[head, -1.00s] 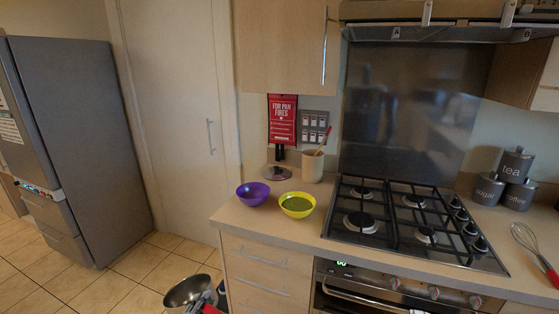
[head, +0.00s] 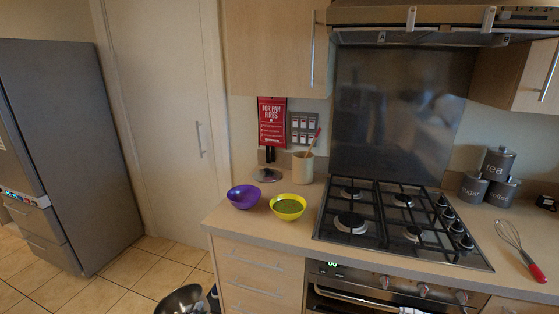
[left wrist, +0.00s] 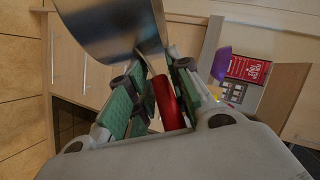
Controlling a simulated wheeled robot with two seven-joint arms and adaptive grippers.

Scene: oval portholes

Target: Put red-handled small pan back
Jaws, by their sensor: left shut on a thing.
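The small pan (head: 180,300) shows at the bottom edge of the head view, a round steel bowl shape in front of the drawers and below counter height. In the left wrist view its steel body (left wrist: 110,28) is at the top and its red handle (left wrist: 166,102) runs down between the fingers. My left gripper (left wrist: 150,75) is shut on the red handle. In the head view the handle is cut off by the lower frame edge. My right gripper is in neither view.
The hob (head: 398,222) has bare burners. A purple bowl (head: 244,197) and a yellow bowl (head: 288,206) sit on the counter (head: 250,230) left of it. A red-handled whisk (head: 520,250) lies at right. A utensil pot (head: 303,166) stands behind.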

